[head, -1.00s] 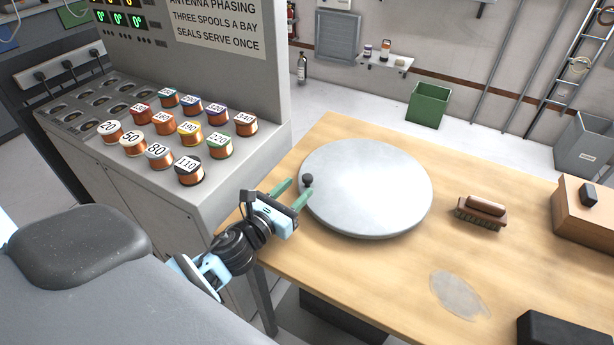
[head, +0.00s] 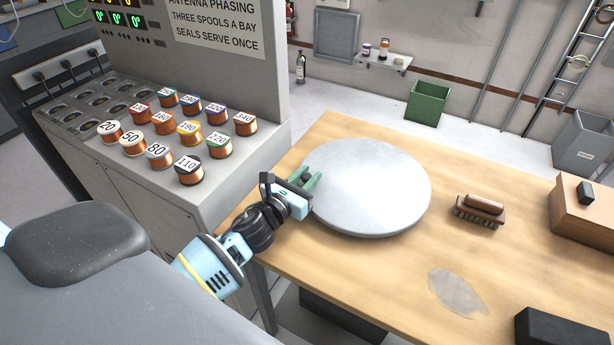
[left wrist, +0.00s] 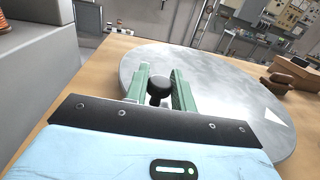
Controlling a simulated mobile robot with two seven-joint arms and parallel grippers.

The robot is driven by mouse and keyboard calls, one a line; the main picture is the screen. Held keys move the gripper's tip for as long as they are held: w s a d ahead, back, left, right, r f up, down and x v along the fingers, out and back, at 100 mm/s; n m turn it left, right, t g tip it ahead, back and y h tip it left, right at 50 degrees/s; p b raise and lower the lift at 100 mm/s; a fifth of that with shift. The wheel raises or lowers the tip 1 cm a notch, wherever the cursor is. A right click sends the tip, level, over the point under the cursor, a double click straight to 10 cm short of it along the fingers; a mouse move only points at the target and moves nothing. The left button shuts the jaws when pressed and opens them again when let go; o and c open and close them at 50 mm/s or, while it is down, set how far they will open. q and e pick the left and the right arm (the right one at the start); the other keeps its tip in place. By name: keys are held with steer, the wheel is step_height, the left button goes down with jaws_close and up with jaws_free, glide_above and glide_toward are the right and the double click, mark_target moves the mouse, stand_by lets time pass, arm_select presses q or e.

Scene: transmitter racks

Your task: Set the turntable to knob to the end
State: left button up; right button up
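The turntable is a round grey disc (head: 372,190) lying on the wooden table; it also shows in the left wrist view (left wrist: 225,90). Its small black knob (left wrist: 159,88) stands near the disc's left rim. My left gripper (head: 310,181) is at that rim, with its green fingers on either side of the knob. In the left wrist view the fingers (left wrist: 161,90) stand apart with the knob between them, and a narrow gap seems to show at the sides. In the head view the knob is mostly hidden by the fingers. My right gripper is not in view.
A brush (head: 480,210) lies right of the disc, with a cardboard box (head: 581,212) beyond it and a dark block (head: 550,328) at the front. A console with numbered spools (head: 188,170) stands to the left. A pale patch (head: 457,292) marks the tabletop.

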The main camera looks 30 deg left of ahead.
arm_select(q)
jaws_close()
